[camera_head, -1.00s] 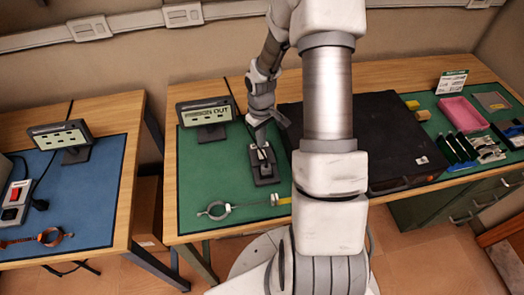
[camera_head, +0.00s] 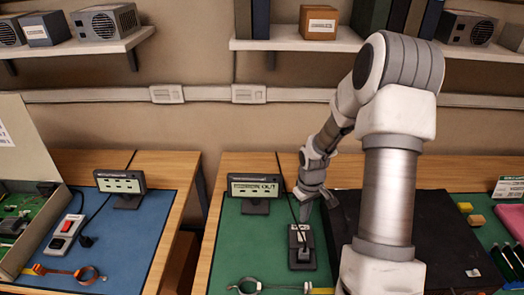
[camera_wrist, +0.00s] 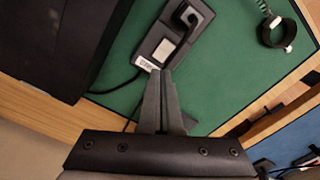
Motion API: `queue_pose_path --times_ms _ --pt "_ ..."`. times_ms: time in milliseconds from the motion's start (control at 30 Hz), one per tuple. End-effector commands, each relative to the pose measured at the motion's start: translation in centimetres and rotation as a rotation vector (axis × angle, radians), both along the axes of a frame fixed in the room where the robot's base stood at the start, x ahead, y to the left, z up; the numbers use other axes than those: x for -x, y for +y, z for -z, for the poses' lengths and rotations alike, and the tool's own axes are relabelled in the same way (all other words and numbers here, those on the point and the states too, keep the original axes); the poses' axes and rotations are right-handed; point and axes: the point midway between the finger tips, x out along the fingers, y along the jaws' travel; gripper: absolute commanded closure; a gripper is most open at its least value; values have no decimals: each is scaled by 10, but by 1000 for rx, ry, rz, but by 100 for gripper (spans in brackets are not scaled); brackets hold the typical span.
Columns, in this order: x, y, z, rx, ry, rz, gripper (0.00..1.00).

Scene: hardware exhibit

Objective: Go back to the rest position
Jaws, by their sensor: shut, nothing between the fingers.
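My gripper (camera_head: 312,200) is shut and empty. In the head view it hangs just behind and above a small dark device (camera_head: 302,262) on the green mat. I see no contact between fingers and device, but the exact gap is hard to judge. My arm rises from the lower right and bends down toward the device.
A large black case (camera_head: 452,240) lies to the right, partly behind my arm. A ring clamp (camera_head: 246,286) lies in front. A blue mat (camera_head: 130,245) covers the left table. Shelves (camera_head: 285,44) hang above.

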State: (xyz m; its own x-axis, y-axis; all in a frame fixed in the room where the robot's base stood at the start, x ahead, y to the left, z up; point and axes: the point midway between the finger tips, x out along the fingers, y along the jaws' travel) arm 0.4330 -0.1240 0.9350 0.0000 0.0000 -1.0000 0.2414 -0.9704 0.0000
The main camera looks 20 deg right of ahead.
Motion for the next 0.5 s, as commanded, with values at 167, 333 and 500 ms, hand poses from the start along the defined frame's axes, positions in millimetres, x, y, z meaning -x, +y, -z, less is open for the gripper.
queue_pose_path --times_ms 167,333,500 --pt "-1 1 -10 10 -8 2 100" --pt "0 7 -56 52 -45 17 100" --pt "10 20 -112 94 -95 46 100"
